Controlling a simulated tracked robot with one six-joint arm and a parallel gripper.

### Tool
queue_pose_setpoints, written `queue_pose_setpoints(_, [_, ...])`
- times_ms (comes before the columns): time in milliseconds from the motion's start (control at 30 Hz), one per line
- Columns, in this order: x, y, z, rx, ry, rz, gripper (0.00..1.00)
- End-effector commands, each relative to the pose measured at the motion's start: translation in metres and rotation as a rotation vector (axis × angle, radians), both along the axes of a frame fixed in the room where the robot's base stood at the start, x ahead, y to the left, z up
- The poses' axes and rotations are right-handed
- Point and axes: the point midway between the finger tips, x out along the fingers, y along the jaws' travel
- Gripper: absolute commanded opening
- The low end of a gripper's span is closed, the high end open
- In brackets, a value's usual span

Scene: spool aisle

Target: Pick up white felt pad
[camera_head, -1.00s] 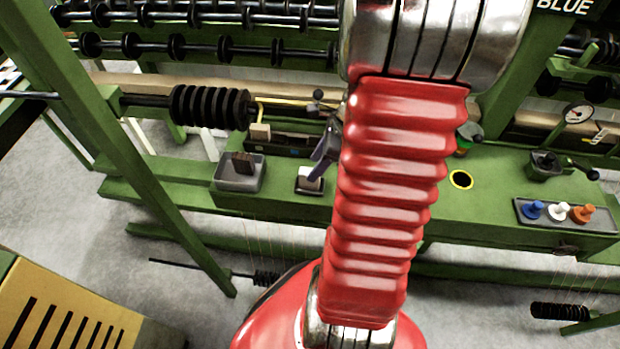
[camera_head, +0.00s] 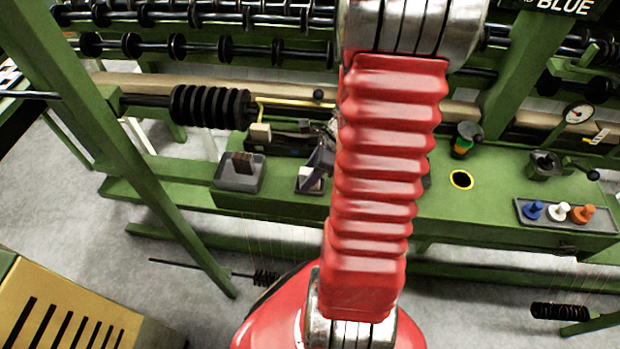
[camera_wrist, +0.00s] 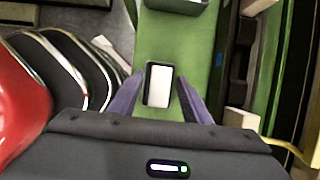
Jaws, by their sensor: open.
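The white felt pad (camera_wrist: 159,86) lies in a small dark tray (camera_wrist: 147,98) on the green bench. In the wrist view it shows between and beyond the two purple fingers of my gripper (camera_wrist: 161,76), which are spread apart with nothing between them that they touch. In the head view the pad (camera_head: 309,181) is partly hidden behind a purple finger of my gripper (camera_head: 320,163). How high the fingertips are above the pad is hard to tell.
A grey tray (camera_head: 240,184) with a brown block (camera_head: 243,162) stands left of the pad. A dark box (camera_head: 285,142) and a pale block (camera_head: 260,132) sit behind. To the right are a yellow-ringed hole (camera_head: 461,180) and a tray (camera_head: 565,221) with blue, white and orange pegs.

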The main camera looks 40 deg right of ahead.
Motion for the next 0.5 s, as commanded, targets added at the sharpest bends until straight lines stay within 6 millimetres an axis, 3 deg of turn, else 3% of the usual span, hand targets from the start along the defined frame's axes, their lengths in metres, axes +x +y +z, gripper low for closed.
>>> queue_pose_setpoints(100, [0.0000, -0.0001, 0.0001, 0.000, 0.000, 0.000, 0.43])
queue_pose_setpoints(500, [0.0000, -0.0001, 0.0002, 0.000, 0.000, 0.000, 0.15])
